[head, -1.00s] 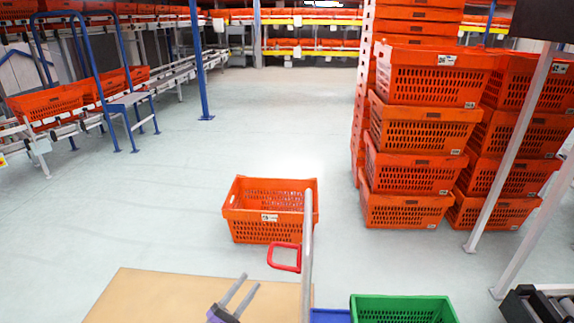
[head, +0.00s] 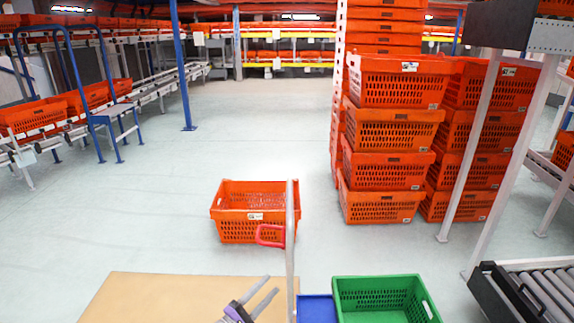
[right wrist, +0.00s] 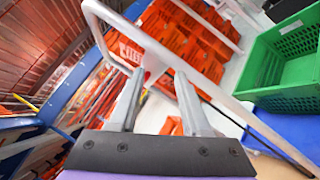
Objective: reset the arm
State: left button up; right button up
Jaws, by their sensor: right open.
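My right gripper (head: 272,284) is at the bottom of the head view, low and left of a pale upright post. Its two grey fingers are apart with nothing between them. In the right wrist view the gripper (right wrist: 161,75) also shows spread and empty, in front of a pale curved bar (right wrist: 150,42). My left gripper is not in view.
A pale post (head: 290,240) with a red handle (head: 268,236) stands before an orange tote (head: 255,216) on the floor. A green tote (head: 380,300) is at lower right, beside rollers (head: 550,295). Orange totes are stacked behind (head: 385,165).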

jog(key=s+d+r+m+g+y, duration=0.1)
jog(key=s+d+m+g+y, duration=0.2)
jog(key=d, duration=0.8)
jog(key=s+d+m+g+y, duration=0.15)
jog(key=s+d+g, duration=0.4)
jog(key=d, duration=0.55)
jog(key=s+d+f+m+g+y, duration=0.1)
jog(key=s+f+m+y, duration=0.2)
jog(key=s, duration=0.6)
jog(key=s+m+g+y, duration=0.1)
jog(key=s+m+y, duration=0.25)
jog(key=s, duration=0.65)
jog(key=s+d+f+m+y, duration=0.1)
jog(key=s+f+m+y, duration=0.2)
jog(key=s, duration=0.6)
pick_arm(q)
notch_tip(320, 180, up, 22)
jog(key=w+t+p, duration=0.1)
jog(key=p, duration=1.8)
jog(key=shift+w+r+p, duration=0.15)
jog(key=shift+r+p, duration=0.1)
jog(key=shift+p, duration=0.1)
pick_arm(e)
notch_tip(320, 180, up, 24)
jog(key=w+m, duration=0.1)
jog(key=w, duration=0.1)
jog(key=shift+a+f+t, duration=0.2)
jog(key=shift+a+t, duration=0.15)
jog(key=shift+s, duration=0.15)
